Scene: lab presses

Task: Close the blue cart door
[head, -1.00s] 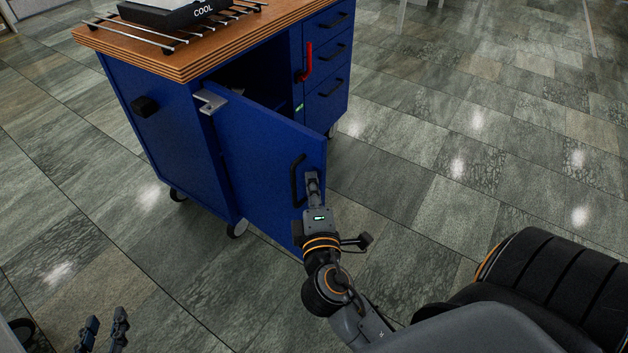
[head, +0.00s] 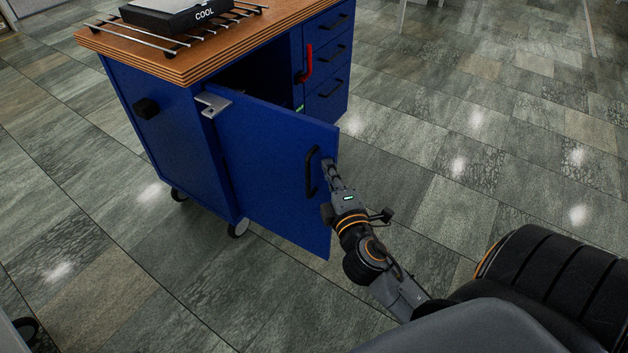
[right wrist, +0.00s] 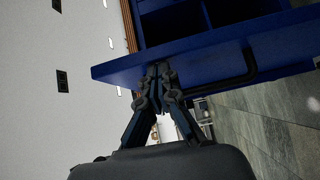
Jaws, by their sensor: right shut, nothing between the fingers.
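The blue cart door (head: 265,165) stands partly open, hinged at its left, with a dark gap behind its top edge. Its black handle (head: 310,174) is near the free edge. My right gripper (head: 327,163) is shut and empty, its tips at the door's outer face near the free edge, just right of the handle. In the right wrist view the shut fingertips (right wrist: 159,72) meet the door (right wrist: 205,48), with the handle (right wrist: 245,68) to their right. Exact contact is hard to tell. My left gripper is out of view.
The blue cart (head: 150,125) has a wooden top (head: 210,58) bearing a rack and a box marked COOL (head: 180,14). A red latch handle (head: 306,63) sits beside the drawers (head: 330,60). The tiled floor to the right is clear.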

